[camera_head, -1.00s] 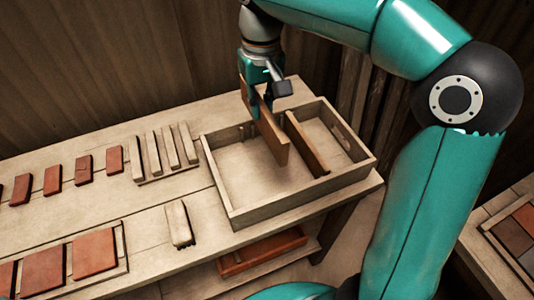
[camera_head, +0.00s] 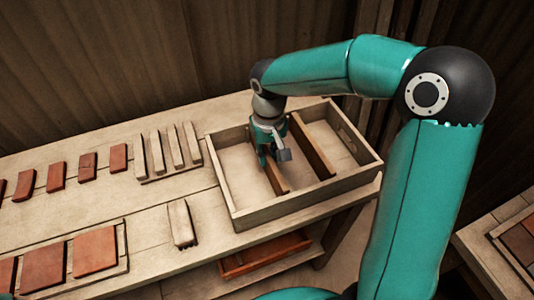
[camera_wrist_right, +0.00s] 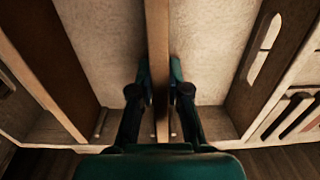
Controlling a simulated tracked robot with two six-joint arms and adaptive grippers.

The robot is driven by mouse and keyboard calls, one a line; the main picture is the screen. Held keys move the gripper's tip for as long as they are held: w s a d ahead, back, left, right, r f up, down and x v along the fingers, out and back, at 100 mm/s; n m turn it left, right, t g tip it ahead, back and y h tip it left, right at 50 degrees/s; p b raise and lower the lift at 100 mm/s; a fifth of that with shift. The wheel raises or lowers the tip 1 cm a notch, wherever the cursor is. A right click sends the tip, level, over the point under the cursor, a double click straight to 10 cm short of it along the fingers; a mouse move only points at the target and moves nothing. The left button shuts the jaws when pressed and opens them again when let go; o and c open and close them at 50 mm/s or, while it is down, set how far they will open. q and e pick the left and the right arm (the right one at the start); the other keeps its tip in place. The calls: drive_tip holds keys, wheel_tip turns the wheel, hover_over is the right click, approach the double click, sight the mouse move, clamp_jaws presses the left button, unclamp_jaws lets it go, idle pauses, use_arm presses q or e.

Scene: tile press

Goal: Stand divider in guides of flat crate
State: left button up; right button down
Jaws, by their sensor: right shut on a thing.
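The flat crate (camera_head: 228,192) is a shallow wooden box on the bench. My right gripper (camera_head: 268,163) is down inside it, shut on a brown divider (camera_head: 279,184). The divider stands on edge, roughly parallel to a second divider (camera_head: 315,150) standing to its right. In the right wrist view, the held divider (camera_wrist_right: 157,45) runs between the fingers of my right gripper (camera_wrist_right: 157,95). Small guide posts (camera_wrist_right: 174,130) show by the divider near the crate's end wall; whether it is fully seated is unclear. The gripper hides its far end. My left gripper is not in view.
Pale bars (camera_head: 158,152) on a rack and several red tiles (camera_head: 87,166) lie left of the crate. A reddish tray (camera_head: 262,254) sits on the shelf below.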

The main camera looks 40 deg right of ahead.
sight(268, 153)
drive_tip(key=c, duration=1.1)
unclamp_jaws()
drive_tip(key=shift+f, duration=0.1)
drive_tip(key=shift+c, duration=0.2)
wheel_tip(268, 153, up, 12)
drive_tip(key=shift+p, duration=0.35)
